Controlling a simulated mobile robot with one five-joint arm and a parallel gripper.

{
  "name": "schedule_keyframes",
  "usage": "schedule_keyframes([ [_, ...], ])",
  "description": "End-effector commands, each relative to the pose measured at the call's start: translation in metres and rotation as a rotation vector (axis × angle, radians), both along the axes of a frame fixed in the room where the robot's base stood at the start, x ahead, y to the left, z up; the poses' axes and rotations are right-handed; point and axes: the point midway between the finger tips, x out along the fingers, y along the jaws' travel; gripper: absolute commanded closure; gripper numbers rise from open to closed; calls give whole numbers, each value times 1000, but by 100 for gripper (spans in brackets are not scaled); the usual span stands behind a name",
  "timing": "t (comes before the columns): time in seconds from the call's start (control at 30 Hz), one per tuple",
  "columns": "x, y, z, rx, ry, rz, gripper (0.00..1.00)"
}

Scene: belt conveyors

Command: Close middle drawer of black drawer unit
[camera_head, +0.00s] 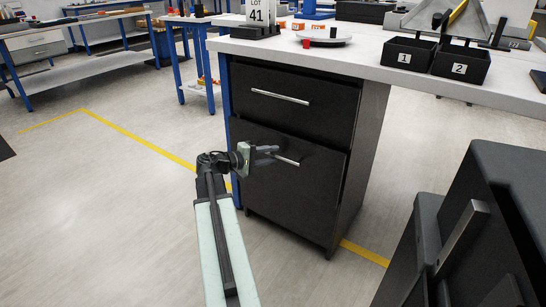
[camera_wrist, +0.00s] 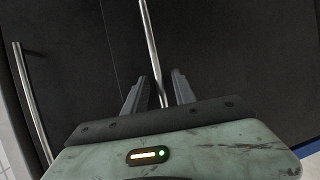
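The black drawer unit (camera_head: 300,205) stands under a white-topped bench. Two fronts with bar handles show: an upper one (camera_head: 280,97) and a taller lower one (camera_head: 290,190). The lower front appears to stand slightly proud of the upper; I cannot tell by how much, or which counts as the middle. My gripper (camera_head: 266,155) is at the left part of the lower handle (camera_head: 287,160). In the wrist view, the handle bar (camera_wrist: 150,40) runs between the spread fingers of my gripper (camera_wrist: 159,82). Contact with it cannot be told. Another handle (camera_wrist: 34,100) shows at left.
The bench top (camera_head: 350,60) above carries black bins marked 1 (camera_head: 404,58) and 2 (camera_head: 459,70), plus a round plate (camera_head: 322,39). A black cabinet-like body (camera_head: 490,200) fills the lower right. The floor left of the unit is clear, with a yellow line (camera_head: 140,142).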

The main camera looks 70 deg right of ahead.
Motion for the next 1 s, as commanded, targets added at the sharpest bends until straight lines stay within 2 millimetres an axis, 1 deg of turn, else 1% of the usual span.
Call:
schedule_keyframes([
  [0.1,-4,-6,-2,0,0,-1,68],
  [0.33,-5,-6,-2,1,-1,0,68],
  [0.43,-5,-6,-2,1,-1,0,96],
  [0.47,-5,-6,-2,1,-1,0,100],
  [1.0,-5,-6,-2,1,0,-1,100],
])
